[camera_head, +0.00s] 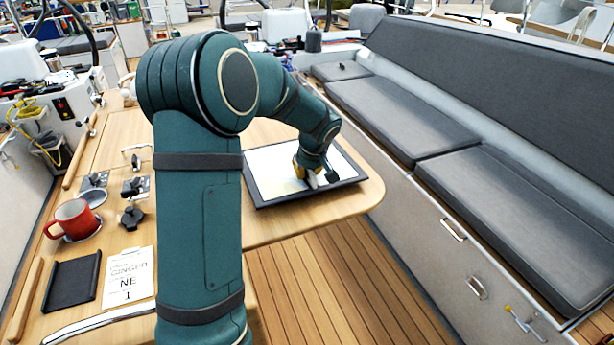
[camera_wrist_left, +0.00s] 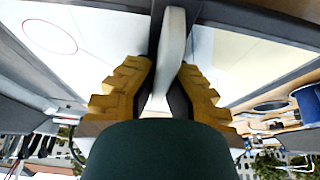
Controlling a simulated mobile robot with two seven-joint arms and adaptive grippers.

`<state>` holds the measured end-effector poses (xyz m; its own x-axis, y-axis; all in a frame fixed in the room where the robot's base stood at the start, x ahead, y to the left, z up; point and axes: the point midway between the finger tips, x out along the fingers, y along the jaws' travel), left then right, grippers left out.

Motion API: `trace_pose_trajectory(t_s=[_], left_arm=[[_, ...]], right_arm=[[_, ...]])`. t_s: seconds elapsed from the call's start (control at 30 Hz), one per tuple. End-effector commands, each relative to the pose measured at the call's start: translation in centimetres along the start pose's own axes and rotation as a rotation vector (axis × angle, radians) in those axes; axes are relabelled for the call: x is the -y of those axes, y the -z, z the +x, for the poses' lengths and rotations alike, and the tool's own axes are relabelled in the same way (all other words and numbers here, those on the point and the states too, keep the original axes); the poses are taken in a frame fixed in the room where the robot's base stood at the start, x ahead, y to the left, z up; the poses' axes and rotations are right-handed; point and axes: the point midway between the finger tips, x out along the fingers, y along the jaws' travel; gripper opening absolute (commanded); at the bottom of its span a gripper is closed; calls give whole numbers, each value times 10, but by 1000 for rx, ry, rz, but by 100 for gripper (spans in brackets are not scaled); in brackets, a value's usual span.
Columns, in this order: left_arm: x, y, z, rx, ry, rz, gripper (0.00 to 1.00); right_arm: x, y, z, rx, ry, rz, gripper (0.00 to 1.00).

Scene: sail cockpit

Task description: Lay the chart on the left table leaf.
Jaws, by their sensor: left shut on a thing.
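The chart (camera_head: 265,174) is a flat pale sheet with a yellowish patch and a dark frame. It lies over the wooden table leaf (camera_head: 290,226) on the right part of the table; whether it touches the wood all along cannot be told. My left gripper (camera_head: 312,180) is over the middle of the chart, shut on a pale upright grip on it. In the left wrist view the yellow fingers of my left gripper (camera_wrist_left: 168,85) close on this pale strip (camera_wrist_left: 172,45), with the chart (camera_wrist_left: 85,40) on both sides. My right gripper is not in view.
A red mug (camera_head: 73,219), a dark tray (camera_head: 71,284) and a note card (camera_head: 128,276) are on the table at left. A grey cushioned bench (camera_head: 395,118) runs along the right. Bare deck planks (camera_head: 320,290) lie between the table and the bench.

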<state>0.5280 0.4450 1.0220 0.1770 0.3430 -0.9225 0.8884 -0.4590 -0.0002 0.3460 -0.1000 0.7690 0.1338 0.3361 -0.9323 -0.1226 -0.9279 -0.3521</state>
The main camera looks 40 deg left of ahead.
Motion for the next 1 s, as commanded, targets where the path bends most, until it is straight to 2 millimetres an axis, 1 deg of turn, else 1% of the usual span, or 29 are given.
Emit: trace_pose_trajectory(t_s=[0.03,0.1,0.37,0.67,0.7,0.73,1.0], left_arm=[[0,-4,9,1,3,3,0],[0,-6,14,0,1,2,0],[0,-6,14,-1,-1,1,0],[0,-8,20,-1,-1,1,0],[0,-8,19,0,0,1,24],[0,-8,19,0,0,1,34],[0,-8,19,0,0,1,34]], right_arm=[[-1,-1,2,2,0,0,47],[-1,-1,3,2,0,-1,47],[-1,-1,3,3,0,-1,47],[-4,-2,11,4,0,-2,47],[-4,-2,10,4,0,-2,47],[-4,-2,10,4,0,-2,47],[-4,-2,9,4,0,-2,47]])
